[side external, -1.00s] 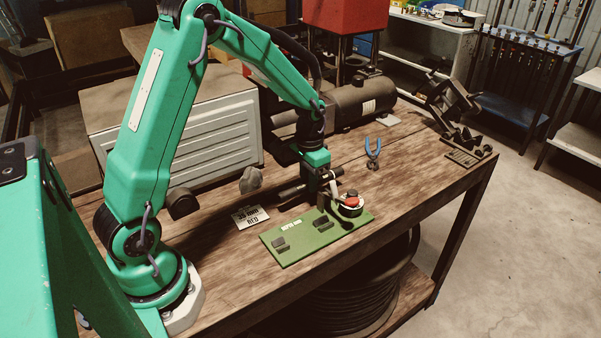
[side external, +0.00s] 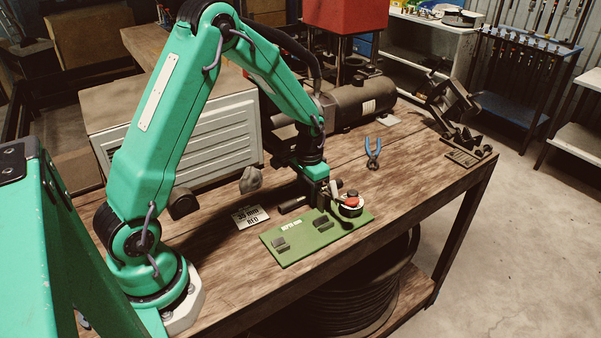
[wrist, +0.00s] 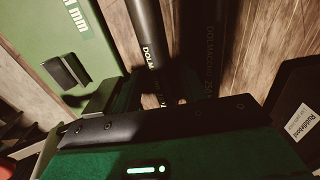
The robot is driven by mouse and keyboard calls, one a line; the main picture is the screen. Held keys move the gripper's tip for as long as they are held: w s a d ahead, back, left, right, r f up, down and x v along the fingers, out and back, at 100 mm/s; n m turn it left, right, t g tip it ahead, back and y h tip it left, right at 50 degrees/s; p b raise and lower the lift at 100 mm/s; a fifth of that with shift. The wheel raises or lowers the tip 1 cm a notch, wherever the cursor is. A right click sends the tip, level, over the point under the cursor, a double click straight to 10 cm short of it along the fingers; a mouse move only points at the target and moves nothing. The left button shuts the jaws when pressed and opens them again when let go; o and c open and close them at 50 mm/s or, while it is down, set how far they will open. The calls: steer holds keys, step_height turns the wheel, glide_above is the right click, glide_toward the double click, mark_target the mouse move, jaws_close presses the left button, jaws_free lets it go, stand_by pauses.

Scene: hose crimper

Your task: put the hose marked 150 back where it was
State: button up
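Two dark hose lengths run side by side in the wrist view: a left hose (wrist: 148,40) and a darker right hose (wrist: 212,50). Both carry light lettering beginning "DOLMA"; I cannot read a 150 on either. A black hose end (side external: 294,204) shows low over the bench, left of my gripper (side external: 323,200). My gripper is low beside the green board's far edge. In the wrist view my gripper (wrist: 180,95) is around or over the hoses, and shadow hides whether its fingers close on one.
A green board (side external: 290,253) with grey blocks lies in front, with a red-topped round part (side external: 352,203) at its right end. Bare wooden bench (side external: 420,185) extends right.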

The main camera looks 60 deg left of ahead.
mark_target(308, 195)
steer(key=shift+r, duration=0.15)
step_height(308, 195, up, 12)
stand_by(0.9)
stand_by(0.5)
steer(key=s+d+r+t, duration=0.2)
steer(key=s+d+r, duration=0.2)
steer(key=s, duration=0.6)
steer(key=s+d+r+t, duration=0.3)
steer(key=s+d+r, duration=0.1)
steer(key=s+r, duration=0.4)
steer(key=shift+s+d+t, duration=0.3)
steer(key=shift+s+d, duration=0.05)
steer(key=shift+s, duration=0.65)
steer(key=shift+r, duration=0.1)
